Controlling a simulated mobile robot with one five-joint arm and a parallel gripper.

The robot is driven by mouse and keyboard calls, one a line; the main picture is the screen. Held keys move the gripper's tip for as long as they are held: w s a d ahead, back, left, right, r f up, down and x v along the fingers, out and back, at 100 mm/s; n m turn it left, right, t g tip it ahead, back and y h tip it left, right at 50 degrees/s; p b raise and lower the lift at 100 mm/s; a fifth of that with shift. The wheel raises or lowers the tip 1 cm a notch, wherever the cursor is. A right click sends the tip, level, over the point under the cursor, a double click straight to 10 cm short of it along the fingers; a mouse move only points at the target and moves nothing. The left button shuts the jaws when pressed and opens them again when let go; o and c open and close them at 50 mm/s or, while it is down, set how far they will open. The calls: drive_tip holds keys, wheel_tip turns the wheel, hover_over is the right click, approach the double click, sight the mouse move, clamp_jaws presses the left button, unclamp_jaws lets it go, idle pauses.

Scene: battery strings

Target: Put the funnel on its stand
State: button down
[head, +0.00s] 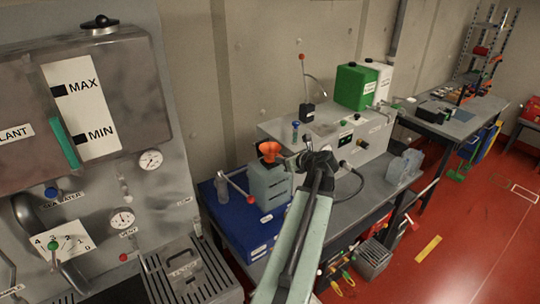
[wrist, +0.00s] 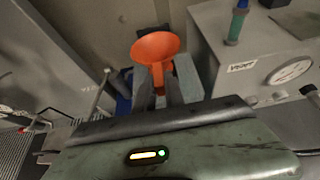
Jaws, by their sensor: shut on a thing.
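The orange funnel (head: 269,148) is in the middle of the head view, mouth up, just above a pale grey box. My gripper (head: 289,161) reaches it from the right, at the end of my pale green arm. In the wrist view the funnel (wrist: 156,46) shows its wide bowl, and its narrow stem runs down between the two grey fingers of my gripper (wrist: 160,88). The fingers are shut on the funnel. The lower end of the stem is hidden. I cannot make out the funnel's stand for certain in either view.
The pale grey box (head: 268,186) stands at the blue tray (head: 232,222) below the funnel. A large grey unit (head: 335,132) with a green canister (head: 355,86) stands behind my gripper. A gauge panel (head: 175,185) fills the left. Red floor (head: 455,245) lies open at right.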

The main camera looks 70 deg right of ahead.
drive_tip(key=shift+s+r+p, duration=0.1)
drive_tip(key=shift+r+p, duration=1.5)
drive_tip(key=shift+r, duration=0.2)
